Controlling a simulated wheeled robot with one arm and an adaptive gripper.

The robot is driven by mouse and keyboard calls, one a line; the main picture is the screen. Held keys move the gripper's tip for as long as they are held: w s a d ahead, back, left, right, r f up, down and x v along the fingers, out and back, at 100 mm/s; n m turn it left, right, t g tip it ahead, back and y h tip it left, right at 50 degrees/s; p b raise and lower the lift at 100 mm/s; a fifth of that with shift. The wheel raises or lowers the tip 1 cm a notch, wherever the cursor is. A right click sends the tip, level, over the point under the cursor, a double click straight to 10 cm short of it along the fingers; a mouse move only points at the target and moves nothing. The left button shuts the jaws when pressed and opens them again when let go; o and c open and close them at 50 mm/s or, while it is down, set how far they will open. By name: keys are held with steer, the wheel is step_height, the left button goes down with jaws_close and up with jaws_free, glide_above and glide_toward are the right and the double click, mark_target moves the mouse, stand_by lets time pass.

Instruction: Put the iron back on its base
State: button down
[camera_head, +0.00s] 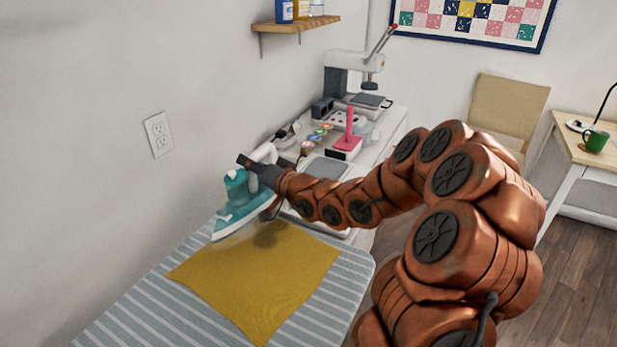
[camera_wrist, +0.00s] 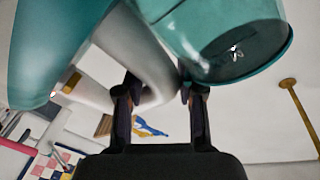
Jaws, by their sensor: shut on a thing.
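A teal and white iron (camera_head: 238,203) is at the far end of the ironing board in the head view, near the wall. My gripper (camera_head: 256,165) is shut on the iron's white handle. In the wrist view my two fingers (camera_wrist: 160,95) are on either side of the white handle (camera_wrist: 150,70), with the iron's teal body (camera_wrist: 225,35) above. The iron appears raised over the board, with its soleplate tilted. The iron's base is not clearly seen; my arm and the iron may hide it.
A mustard cloth (camera_head: 262,275) lies on the striped ironing board (camera_head: 140,310). A chair (camera_head: 507,110) and a desk with a green mug (camera_head: 595,140) stand at right.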

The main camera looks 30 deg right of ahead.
steer(key=shift+d+r, duration=0.25)
steer(key=shift+r, duration=0.25)
steer(key=shift+s+d+r+n+y+b, duration=0.2)
steer(key=shift+r+n+y+b, duration=0.1)
steer(key=shift+b, duration=0.3)
steer(key=s+d+r+h+b, duration=0.1)
steer(key=s+d+r+b, duration=0.1)
steer(key=s+d+b, duration=1)
steer(key=w+d+f+p, duration=0.2)
steer(key=w+d+p, duration=0.1)
steer(key=w, duration=0.4)
steer(key=w+d+f+p, duration=0.3)
steer(key=w+d+p, duration=0.1)
steer(key=w, duration=0.4)
steer(key=shift+w+d+f+m, duration=0.2)
steer(key=shift+w+d+m, duration=0.15)
steer(key=shift+d, duration=0.3)
steer(key=c, duration=0.7)
jaws_free()
steer(key=shift+s+f, duration=0.1)
